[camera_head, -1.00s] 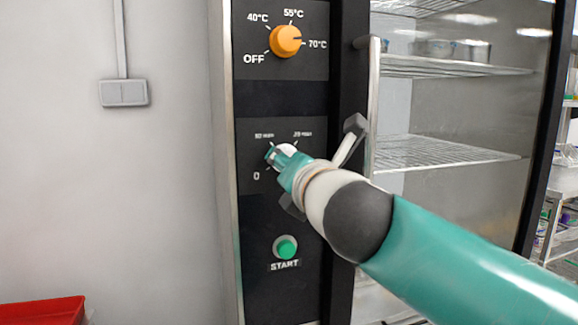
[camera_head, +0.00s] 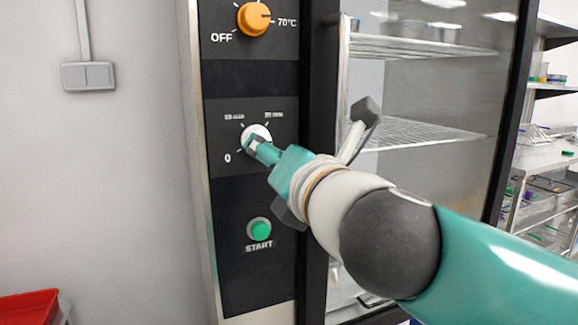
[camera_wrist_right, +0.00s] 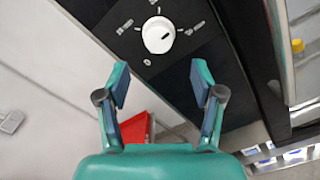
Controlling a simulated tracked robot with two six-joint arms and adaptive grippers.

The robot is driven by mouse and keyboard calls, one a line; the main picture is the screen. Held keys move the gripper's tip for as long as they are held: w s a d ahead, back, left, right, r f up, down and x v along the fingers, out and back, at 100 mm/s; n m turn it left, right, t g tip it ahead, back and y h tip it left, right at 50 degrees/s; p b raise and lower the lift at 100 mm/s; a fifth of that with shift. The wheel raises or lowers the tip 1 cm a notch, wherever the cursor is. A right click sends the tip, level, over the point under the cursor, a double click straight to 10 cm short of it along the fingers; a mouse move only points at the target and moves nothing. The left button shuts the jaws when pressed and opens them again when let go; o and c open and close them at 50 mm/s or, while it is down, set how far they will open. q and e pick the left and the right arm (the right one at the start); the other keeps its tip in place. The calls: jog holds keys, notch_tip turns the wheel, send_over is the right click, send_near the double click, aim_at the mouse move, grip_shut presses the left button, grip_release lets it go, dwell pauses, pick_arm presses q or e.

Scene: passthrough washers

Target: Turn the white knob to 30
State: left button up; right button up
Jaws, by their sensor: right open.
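The white knob (camera_head: 257,134) is on the black control panel, between the orange knob and the green button. My right gripper (camera_head: 252,146) is in front of it and hides its lower part in the head view. My left gripper is out of view.
An orange knob (camera_head: 254,18) is above and a green START button (camera_head: 260,230) below on the panel. A glass-fronted cabinet with wire shelves (camera_head: 415,47) is to the right. A wall switch (camera_head: 88,76) and a red bin (camera_head: 28,308) are at left.

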jog(key=v, duration=0.4)
notch_tip(320, 180, down, 4)
jog(key=n+h+p, duration=0.2)
jog(key=n+p, duration=0.2)
jog(key=n, duration=2.3)
jog(key=s+d+r+n+y+p, duration=0.2)
jog(key=s+r+n+p, duration=0.25)
jog(key=n+p, duration=1.15)
jog(key=p+x, duration=0.1)
jog(key=x, duration=1.5)
jog(key=shift+a+f, duration=0.2)
